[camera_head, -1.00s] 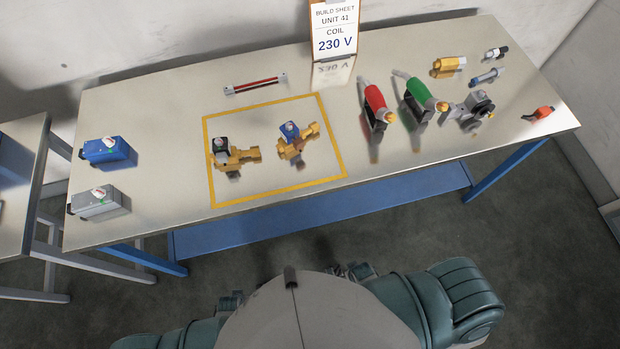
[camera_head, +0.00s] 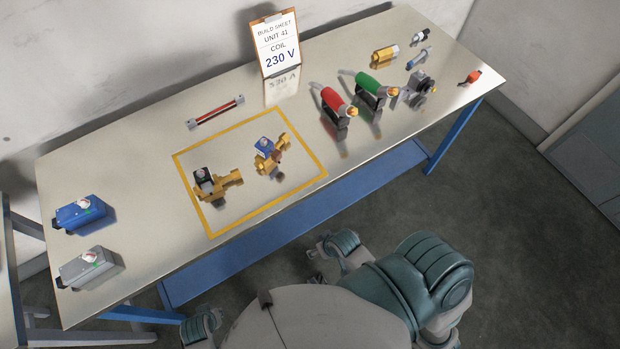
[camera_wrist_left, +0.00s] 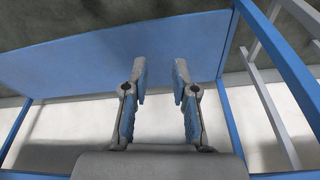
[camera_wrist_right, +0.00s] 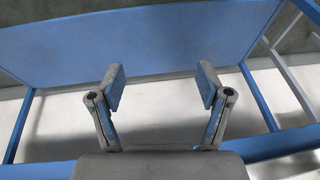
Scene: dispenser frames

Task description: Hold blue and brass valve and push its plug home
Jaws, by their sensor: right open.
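The blue and brass valve (camera_head: 268,152) stands inside the yellow outlined square on the table, on its right side. It has a blue top block with a pale round knob and a brass body. Whether its plug is seated is too small to tell. A second valve, black and brass (camera_head: 213,184), stands to its left in the same square. My left gripper (camera_wrist_left: 159,75) is open and empty in the left wrist view. My right gripper (camera_wrist_right: 162,82) is open and empty in the right wrist view. Both point at the blue under-shelf, away from the valves.
The table (camera_head: 150,200) also holds a blue box (camera_head: 80,213), a grey box (camera_head: 90,268), a red-handled tool (camera_head: 334,102), a green-handled tool (camera_head: 368,84) and a build sheet sign (camera_head: 277,45) reading 230 V. The blue shelf (camera_head: 300,220) runs below the table's front edge.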

